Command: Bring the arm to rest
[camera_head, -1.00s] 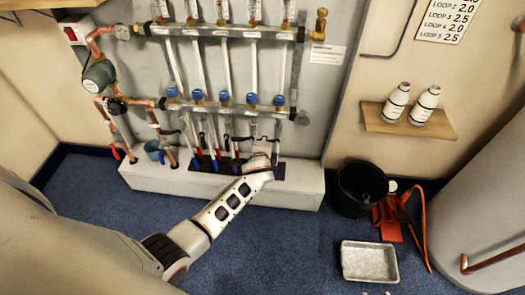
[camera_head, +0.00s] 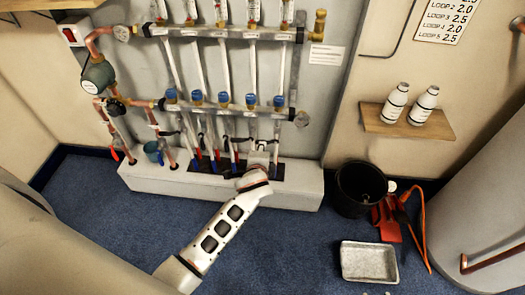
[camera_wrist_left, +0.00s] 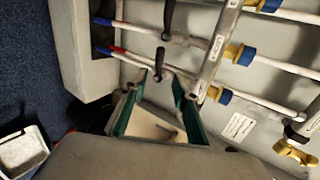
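Black lever handles (camera_wrist_left: 168,15) (camera_wrist_left: 159,63) on the pipes lie just beyond the fingertips. I cannot tell whether a fingertip touches the nearer one.
A black bucket (camera_head: 361,190), red equipment (camera_head: 388,220) with an orange hose and a metal tray (camera_head: 369,262) stand on the floor at right. A wall shelf (camera_head: 408,124) holds two white bottles. A large tank (camera_head: 483,200) is at far right. Blue floor is clear in front.

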